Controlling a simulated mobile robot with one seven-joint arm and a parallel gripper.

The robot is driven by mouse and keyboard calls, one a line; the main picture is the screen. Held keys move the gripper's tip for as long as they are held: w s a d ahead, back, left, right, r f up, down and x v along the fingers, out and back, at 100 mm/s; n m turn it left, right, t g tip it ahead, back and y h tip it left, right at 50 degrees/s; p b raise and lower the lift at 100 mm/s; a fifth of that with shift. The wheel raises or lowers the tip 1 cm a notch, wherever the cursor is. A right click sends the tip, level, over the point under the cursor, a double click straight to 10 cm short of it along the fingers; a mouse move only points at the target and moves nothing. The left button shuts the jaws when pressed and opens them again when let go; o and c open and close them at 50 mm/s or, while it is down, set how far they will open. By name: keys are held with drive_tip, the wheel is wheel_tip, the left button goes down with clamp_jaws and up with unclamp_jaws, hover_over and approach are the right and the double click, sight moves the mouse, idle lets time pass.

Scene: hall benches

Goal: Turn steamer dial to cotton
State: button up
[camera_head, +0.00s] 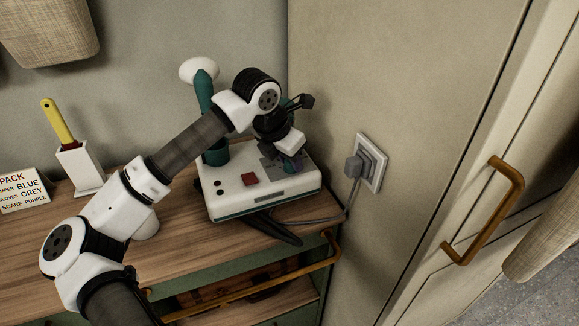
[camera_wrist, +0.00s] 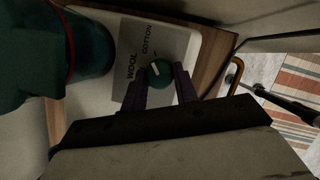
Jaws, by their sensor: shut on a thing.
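The steamer (camera_head: 228,203) is a white box with a green tank and green stem, standing on the wooden bench top by the corner. Its dial (camera_wrist: 160,73) is round and green with a pale pointer mark. The words WOOL (camera_wrist: 131,66) and COTTON (camera_wrist: 147,40) are printed beside it. The mark points up and left in the wrist view; I cannot tell exactly which word it meets. My gripper (camera_wrist: 159,80) is shut on the dial, one dark finger on each side. In the head view my gripper (camera_head: 284,158) hides most of the dial.
A wall socket (camera_head: 371,162) holds the steamer's plug, and its cord runs to the bench. A white holder (camera_head: 78,167) with a yellow-handled tool and a word card (camera_head: 22,191) stand at left. A cabinet door with a brass handle (camera_head: 487,212) is at right.

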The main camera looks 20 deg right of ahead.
drive_tip(key=shift+m+b, duration=0.4)
drive_tip(key=shift+m, duration=0.3)
drive_tip(key=shift+g, duration=0.3)
drive_tip(key=o, duration=1)
drive_tip(key=b+v, duration=0.2)
drive_tip(key=v, duration=1.2)
drive_tip(key=shift+a+f, duration=0.1)
drive_tip(key=shift+a, duration=0.05)
drive_tip(key=shift+f, duration=0.1)
